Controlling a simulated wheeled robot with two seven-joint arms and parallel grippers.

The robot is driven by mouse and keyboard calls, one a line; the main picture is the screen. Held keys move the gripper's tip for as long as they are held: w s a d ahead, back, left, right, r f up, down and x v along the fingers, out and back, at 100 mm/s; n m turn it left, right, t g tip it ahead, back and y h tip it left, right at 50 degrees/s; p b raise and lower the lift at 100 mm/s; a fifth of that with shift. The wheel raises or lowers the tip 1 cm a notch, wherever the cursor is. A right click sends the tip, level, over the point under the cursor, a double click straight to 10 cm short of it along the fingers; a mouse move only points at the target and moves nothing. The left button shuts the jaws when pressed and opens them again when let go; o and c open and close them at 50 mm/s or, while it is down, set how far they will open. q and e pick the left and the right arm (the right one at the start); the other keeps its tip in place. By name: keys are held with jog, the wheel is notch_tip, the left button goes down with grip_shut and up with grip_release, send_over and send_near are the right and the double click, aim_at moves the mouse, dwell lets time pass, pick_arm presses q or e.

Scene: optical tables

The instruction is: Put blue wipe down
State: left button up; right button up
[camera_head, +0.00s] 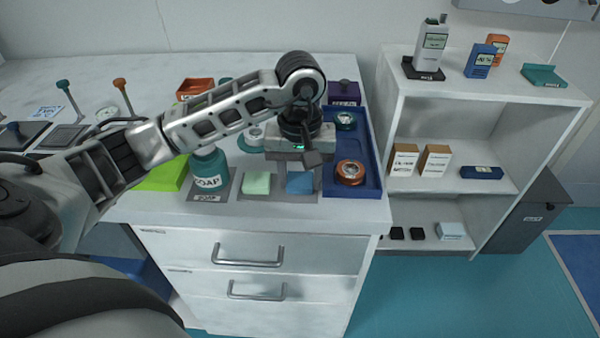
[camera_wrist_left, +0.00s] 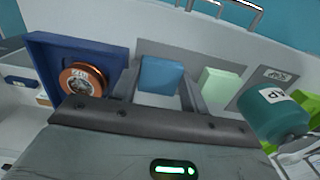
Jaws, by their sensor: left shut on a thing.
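The blue wipe (camera_head: 300,182) is a small flat blue block at the front of the white counter, over a grey pad (camera_head: 284,196). My left gripper (camera_head: 302,166) reaches down to it from above and is shut on it. In the left wrist view the blue wipe (camera_wrist_left: 160,75) sits between the two fingers of my left gripper (camera_wrist_left: 158,88). I cannot tell whether the wipe touches the pad. A pale green wipe (camera_head: 257,183) lies just left of it. My right gripper is out of view.
A blue tray (camera_head: 369,178) with copper and teal spools stands close on the right. A teal soap bottle (camera_head: 209,168) stands to the left on its grey pad. The counter's front edge is near, with drawers below. A white shelf (camera_head: 400,105) stands farther right.

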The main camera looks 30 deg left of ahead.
aim_at(300, 181)
pick_arm(q)
jog(key=shift+f, duration=0.1)
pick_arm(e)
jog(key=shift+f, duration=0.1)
pick_arm(q)
jog(key=shift+f+b, duration=0.2)
jog(key=shift+b, duration=0.1)
jog(key=o, duration=0.7)
jog(key=shift+r, duration=0.1)
jog(key=shift+c, duration=0.2)
jog(key=shift+r+p, duration=0.25)
jog(key=shift+p, duration=0.1)
jog(key=shift+r, duration=0.35)
notch_tip(300, 181, up, 11)
jog(key=shift+p, duration=0.3)
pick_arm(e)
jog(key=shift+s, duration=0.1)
